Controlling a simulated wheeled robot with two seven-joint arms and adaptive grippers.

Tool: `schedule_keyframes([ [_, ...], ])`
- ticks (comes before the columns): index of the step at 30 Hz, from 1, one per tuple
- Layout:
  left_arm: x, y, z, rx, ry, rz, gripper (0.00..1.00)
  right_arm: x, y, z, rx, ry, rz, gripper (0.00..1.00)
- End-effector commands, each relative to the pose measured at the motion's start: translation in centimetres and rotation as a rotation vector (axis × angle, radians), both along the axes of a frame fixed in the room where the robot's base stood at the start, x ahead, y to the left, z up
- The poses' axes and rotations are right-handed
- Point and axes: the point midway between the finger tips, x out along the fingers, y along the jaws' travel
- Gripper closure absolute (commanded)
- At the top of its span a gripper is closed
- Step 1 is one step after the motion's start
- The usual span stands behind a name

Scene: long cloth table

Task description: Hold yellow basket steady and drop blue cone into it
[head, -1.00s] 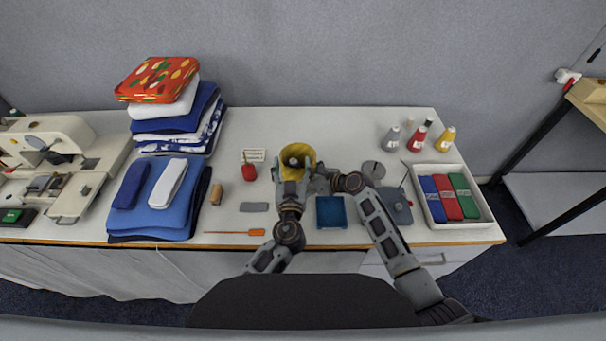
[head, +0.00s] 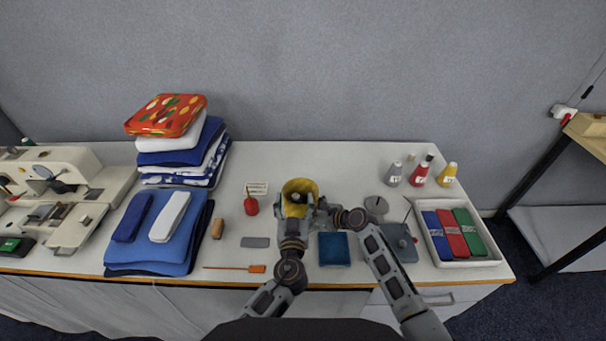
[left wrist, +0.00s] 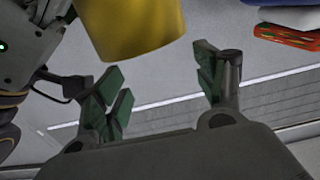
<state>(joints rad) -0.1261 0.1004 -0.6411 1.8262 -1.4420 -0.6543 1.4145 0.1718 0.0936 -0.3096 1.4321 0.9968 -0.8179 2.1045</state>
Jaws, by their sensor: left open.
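The yellow basket (head: 300,186) stands upright near the middle of the table. Its wall also fills the upper left of the left wrist view (left wrist: 135,25). A small greyish round shape shows inside it; I cannot tell what it is. My left gripper (head: 295,212) is at the basket's near side, open, with nothing between its green-padded fingers in the left wrist view (left wrist: 158,70). My right gripper (head: 320,209) is close by the basket's right side; its fingers are hidden.
Red (head: 419,174) and yellow (head: 447,175) cones stand beside the grey-blue one. Folded cloths (head: 160,225) and a sewing machine (head: 60,200) fill the left. A red pincushion (head: 251,206) lies left of the basket.

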Motion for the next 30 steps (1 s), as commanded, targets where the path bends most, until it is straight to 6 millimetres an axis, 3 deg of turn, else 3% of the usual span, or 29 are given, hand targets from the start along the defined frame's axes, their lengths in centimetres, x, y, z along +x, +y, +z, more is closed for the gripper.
schedule_keyframes([
  [6,0.0,0.0,0.0,0.0,0.0,0.0,0.29,0.0,0.0,0.0,0.0,0.0,0.0,0.15],
  [7,0.0,0.0,0.0,0.0,0.0,0.0,0.29,0.0,0.0,0.0,0.0,0.0,0.0,0.01],
  [20,0.0,0.0,0.0,0.0,0.0,0.0,0.29,-0.1,-0.1,0.1,0.0,0.0,0.0,0.0],
  [30,0.0,0.0,0.0,0.0,0.0,0.0,0.29,-1.0,-1.6,1.0,0.001,-0.001,-0.001,0.0],
])
